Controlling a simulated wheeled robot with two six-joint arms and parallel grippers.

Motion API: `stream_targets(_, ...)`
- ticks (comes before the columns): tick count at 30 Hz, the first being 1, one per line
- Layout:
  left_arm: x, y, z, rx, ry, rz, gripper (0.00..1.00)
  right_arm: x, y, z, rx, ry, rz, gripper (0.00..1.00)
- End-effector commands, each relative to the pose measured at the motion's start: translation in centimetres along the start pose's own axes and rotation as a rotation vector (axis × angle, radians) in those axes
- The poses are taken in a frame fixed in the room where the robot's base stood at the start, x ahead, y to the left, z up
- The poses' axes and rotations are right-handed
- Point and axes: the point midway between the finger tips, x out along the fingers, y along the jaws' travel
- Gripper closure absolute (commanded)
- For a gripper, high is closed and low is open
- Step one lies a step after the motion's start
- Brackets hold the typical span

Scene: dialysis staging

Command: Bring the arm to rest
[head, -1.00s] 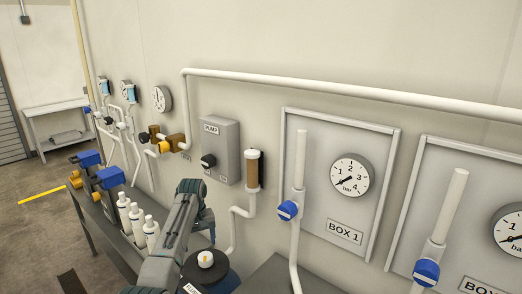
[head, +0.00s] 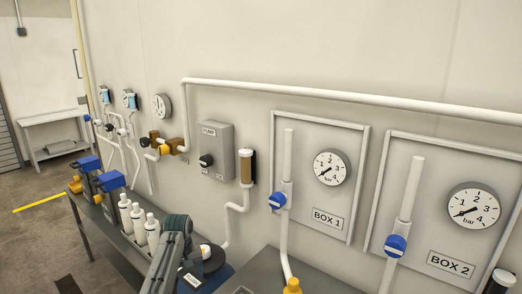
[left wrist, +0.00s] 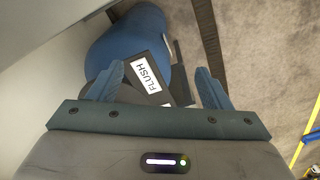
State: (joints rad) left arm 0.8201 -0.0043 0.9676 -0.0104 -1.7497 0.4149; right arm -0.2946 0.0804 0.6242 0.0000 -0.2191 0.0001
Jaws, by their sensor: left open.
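Beyond the fingers are a white FLUSH label (left wrist: 147,73) on a dark plate and a rounded blue body (left wrist: 128,38). I cannot tell how far the fingertips are from them. My right gripper is in neither view.
The wall carries a pump box (head: 216,150), a brown filter (head: 246,168), white pipes, and the BOX 1 (head: 337,193) and BOX 2 (head: 478,225) panels with gauges. Floor is open at left.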

Motion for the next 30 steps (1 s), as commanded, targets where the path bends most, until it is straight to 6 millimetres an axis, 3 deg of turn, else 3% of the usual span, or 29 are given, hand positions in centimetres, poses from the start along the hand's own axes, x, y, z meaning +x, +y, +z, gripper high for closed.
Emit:
stream_targets(8,5.6,-3.8,5.2,0.052,0.041,0.000,0.28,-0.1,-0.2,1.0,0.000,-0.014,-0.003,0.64)
stream_targets(12,8.6,-6.9,9.9,0.100,0.078,-0.002,0.28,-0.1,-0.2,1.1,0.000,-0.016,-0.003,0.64)
stream_targets(16,10.2,-9.7,14.7,0.149,0.113,-0.007,0.28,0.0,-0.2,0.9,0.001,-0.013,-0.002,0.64)
stream_targets(23,10.8,-14.6,23.9,0.249,0.174,-0.018,0.28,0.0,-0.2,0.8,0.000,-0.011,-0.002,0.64)
stream_targets(30,8.3,-18.6,32.8,0.357,0.231,-0.024,0.28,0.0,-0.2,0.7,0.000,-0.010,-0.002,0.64)
